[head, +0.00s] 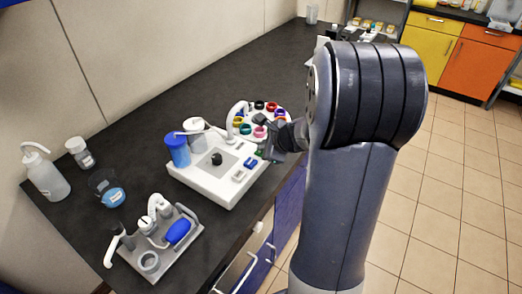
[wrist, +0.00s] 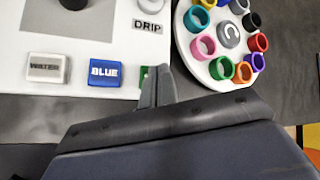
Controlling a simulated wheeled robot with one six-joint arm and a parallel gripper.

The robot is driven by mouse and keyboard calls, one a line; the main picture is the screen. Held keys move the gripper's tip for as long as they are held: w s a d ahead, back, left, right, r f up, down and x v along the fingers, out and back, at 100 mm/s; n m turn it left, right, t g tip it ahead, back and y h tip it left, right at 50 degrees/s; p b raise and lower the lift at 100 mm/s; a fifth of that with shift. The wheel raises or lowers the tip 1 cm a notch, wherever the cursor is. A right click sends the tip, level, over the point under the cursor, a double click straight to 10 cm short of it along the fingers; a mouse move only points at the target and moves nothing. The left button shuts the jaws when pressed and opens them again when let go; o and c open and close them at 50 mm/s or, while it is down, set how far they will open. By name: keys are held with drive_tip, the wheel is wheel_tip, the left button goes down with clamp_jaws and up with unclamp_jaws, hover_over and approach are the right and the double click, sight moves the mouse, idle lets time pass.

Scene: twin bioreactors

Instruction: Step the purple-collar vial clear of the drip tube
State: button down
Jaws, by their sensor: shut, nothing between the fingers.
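A white round carousel (wrist: 211,75) carries several coloured collars around a grey central hub (wrist: 229,36). The purple collar (wrist: 265,78) sits at its lower right edge in the wrist view. The carousel also shows in the head view, partly behind my arm. The white curved drip tube (head: 236,110) arches beside the carousel's left side; which collar lies under its tip I cannot tell. My gripper (wrist: 157,82) is shut and empty. It is over the front right part of the white station, in front of a mostly hidden green button (wrist: 143,76). It also shows in the head view (head: 267,150).
The white station (head: 196,180) has a WATER button (wrist: 47,68), a BLUE button (wrist: 103,71), a DRIP label (wrist: 148,22) and a dark knob (head: 216,158). A blue cup (head: 177,150) and a white container stand behind. A grey tray (head: 166,258) is at front left.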

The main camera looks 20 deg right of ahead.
drive_tip(key=shift+r+p, duration=0.7)
drive_tip(key=shift+r, duration=0.25)
wheel_tip(320, 180, up, 5)
drive_tip(key=p, duration=0.4)
idle(0.7)
